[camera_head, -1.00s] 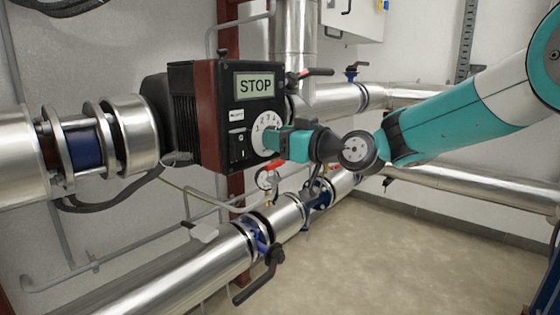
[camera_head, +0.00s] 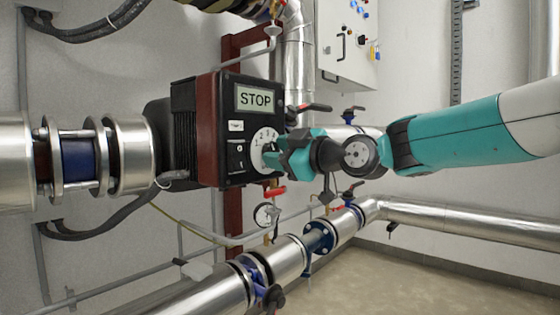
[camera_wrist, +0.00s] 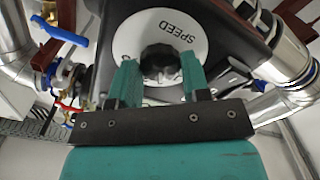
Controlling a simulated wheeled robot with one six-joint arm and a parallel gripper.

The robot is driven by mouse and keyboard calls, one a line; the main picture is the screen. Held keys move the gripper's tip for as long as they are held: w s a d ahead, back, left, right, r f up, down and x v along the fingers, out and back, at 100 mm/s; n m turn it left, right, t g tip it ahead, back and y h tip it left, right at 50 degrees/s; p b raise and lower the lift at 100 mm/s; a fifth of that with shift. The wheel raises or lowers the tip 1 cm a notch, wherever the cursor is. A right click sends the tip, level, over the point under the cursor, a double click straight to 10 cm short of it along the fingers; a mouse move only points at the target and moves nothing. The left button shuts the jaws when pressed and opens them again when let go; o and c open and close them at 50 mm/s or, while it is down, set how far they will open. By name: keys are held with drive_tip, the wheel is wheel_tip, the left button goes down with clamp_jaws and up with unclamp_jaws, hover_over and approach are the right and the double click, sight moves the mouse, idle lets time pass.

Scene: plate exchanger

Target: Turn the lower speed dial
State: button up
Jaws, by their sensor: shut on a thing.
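The speed dial is a round white plate (camera_head: 262,142) with numbers, low on the front of a black and dark red control box (camera_head: 210,130). A display (camera_head: 257,98) above it reads STOP. In the wrist view the plate (camera_wrist: 185,28) reads SPEED upside down, with a black knob (camera_wrist: 160,60) at its centre. My gripper (camera_head: 274,156) reaches the dial from the right and covers part of it. In the wrist view my gripper (camera_wrist: 160,76) has one teal finger on each side of the knob, shut on it.
Silver pipes run left of the box and below it. A pressure gauge (camera_head: 265,214) and a red-handled valve (camera_head: 274,192) sit just under my gripper. A grey cabinet (camera_head: 346,45) hangs at the upper right. Floor (camera_head: 410,270) is clear at the lower right.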

idle(0.4)
drive_tip(key=o, duration=0.9)
drive_tip(key=shift+o, duration=0.2)
drive_tip(key=shift+d, duration=0.15)
drive_tip(key=v, duration=1.7)
drive_tip(key=shift+s+d, duration=0.1)
drive_tip(key=shift+s, duration=0.05)
